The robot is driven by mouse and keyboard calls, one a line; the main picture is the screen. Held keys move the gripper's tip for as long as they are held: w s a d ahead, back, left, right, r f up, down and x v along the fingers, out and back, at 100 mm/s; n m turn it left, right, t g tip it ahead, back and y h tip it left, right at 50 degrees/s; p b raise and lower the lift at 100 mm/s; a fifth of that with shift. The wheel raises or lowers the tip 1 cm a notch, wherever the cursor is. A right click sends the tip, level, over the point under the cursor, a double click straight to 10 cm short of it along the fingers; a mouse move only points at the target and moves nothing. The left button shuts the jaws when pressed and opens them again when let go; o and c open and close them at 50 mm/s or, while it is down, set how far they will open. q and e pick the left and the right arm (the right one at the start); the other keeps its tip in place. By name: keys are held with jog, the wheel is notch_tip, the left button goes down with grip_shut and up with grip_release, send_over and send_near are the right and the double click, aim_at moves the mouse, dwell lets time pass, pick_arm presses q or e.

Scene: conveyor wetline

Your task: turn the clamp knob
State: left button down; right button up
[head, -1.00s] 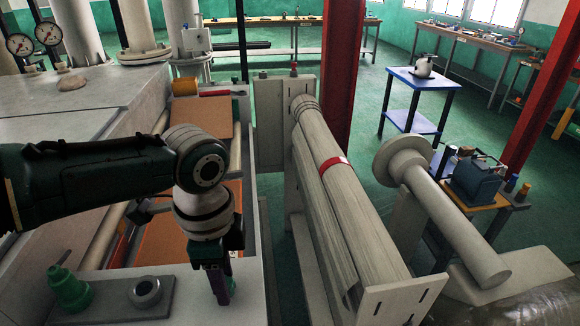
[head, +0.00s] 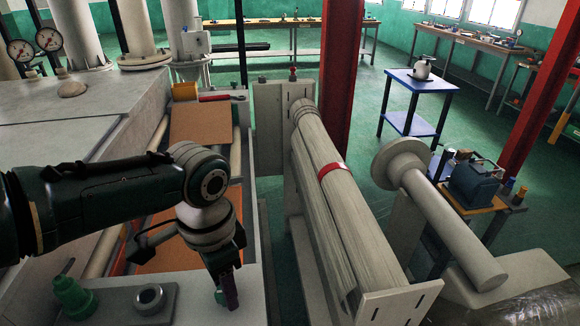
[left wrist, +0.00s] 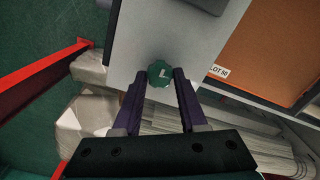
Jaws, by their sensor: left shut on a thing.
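The clamp knob (left wrist: 160,73) is a green, lobed knob with a pale L-shaped mark on top, seen in the left wrist view at the end of a pale surface. My left gripper (left wrist: 162,78) has its two purple fingers on either side of the knob and is shut on it. In the head view my left gripper (head: 228,292) points down at the front right of the pale machine top. My right gripper is in neither view.
A green fitting (head: 72,296) and a metal ring (head: 150,298) sit on a grey plate left of my gripper. A long pale roll with a red band (head: 331,168) lies to the right. A flanged roller (head: 440,215) is further right. An orange sheet (head: 200,135) lies behind.

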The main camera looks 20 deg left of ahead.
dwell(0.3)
pick_arm(q)
jog(key=shift+c, duration=2.2)
grip_release()
notch_tip(320, 180, up, 10)
jog(key=p, duration=0.2)
